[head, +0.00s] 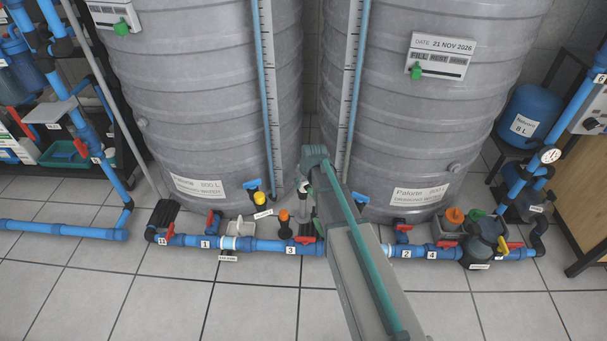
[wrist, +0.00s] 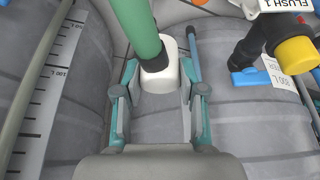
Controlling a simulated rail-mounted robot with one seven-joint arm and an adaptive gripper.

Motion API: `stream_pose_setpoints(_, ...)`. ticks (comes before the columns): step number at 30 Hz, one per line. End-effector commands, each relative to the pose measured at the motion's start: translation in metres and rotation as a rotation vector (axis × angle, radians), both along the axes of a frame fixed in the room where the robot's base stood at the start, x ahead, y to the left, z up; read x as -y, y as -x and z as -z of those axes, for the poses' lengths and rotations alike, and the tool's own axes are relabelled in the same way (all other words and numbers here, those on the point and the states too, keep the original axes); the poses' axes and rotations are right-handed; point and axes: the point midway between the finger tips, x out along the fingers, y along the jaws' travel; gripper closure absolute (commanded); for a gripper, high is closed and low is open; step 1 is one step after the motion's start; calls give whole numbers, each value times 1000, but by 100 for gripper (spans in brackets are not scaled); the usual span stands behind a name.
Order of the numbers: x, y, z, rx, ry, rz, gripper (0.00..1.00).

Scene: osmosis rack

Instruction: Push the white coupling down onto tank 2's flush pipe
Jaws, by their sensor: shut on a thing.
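The white coupling (wrist: 170,84) is between my gripper's two fingers (wrist: 160,104) in the wrist view, and the gripper is shut on it. A green pipe with a black end (wrist: 153,62) stands over or in the coupling; I cannot tell whether it is seated. In the head view my gripper (head: 304,189) hangs low between the two grey tanks, partly behind my arm. The right tank (head: 425,125) carries a date card and a ruled strip. Tank 2's flush pipe cannot be told clearly in the head view, where my arm covers part of the pipework.
Blue pipework (head: 270,245) with red-handled valves runs along the floor in front of the tanks. A yellow cap (wrist: 297,55) on a black elbow is close to the gripper, with a flush label beside it. The tiled floor in front is clear.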

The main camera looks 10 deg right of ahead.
Motion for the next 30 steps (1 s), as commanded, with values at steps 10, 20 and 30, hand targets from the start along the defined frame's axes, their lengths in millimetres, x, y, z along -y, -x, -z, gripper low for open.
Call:
stream_pose_setpoints(10,-7,46,-21,0,0,-1,91)
stream_pose_setpoints(20,-7,46,-21,1,0,0,91)
stream_pose_setpoints(30,21,45,-15,5,1,41,91)
